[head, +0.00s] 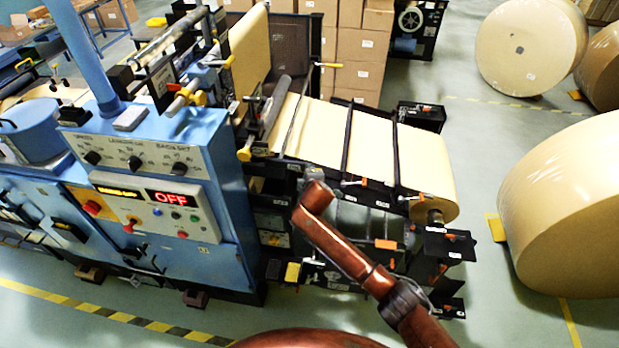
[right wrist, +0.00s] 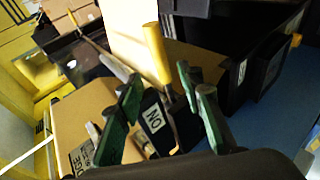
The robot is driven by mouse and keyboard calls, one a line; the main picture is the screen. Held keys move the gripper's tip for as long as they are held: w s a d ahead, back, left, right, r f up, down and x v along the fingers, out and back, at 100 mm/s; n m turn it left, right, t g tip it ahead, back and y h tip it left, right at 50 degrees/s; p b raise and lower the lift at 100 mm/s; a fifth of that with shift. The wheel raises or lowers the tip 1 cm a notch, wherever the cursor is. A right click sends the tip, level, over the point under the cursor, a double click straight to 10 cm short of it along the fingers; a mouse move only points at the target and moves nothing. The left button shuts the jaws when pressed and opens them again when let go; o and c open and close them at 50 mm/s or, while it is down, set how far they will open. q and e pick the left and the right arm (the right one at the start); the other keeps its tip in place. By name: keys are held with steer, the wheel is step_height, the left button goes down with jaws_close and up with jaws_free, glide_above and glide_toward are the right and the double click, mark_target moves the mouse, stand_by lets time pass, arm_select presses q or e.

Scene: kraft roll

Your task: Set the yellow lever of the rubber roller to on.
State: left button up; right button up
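In the right wrist view, a yellow lever handle (right wrist: 156,54) sticks up from a dark base bearing a white label (right wrist: 153,118) that reads ON upside down. My right gripper (right wrist: 160,88) is open, with green-and-dark fingers on both sides of the lever; I see no clear contact. In the head view, my copper right arm (head: 345,250) reaches over the machine's front side from the lower right; its fingers are hidden. Several yellow handles show there, including one (head: 328,65) near the dark roller (head: 278,100); I cannot tell which matches the wrist view. My left gripper is not in view.
A blue control cabinet (head: 215,190) with a red OFF display (head: 172,198) stands at left. The kraft web (head: 320,135) runs across the machine's middle. Large kraft rolls (head: 570,205) stand at right, cartons (head: 360,45) behind. Floor is clear between machine and rolls.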

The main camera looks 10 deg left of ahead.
steer(key=shift+v, duration=1.95)
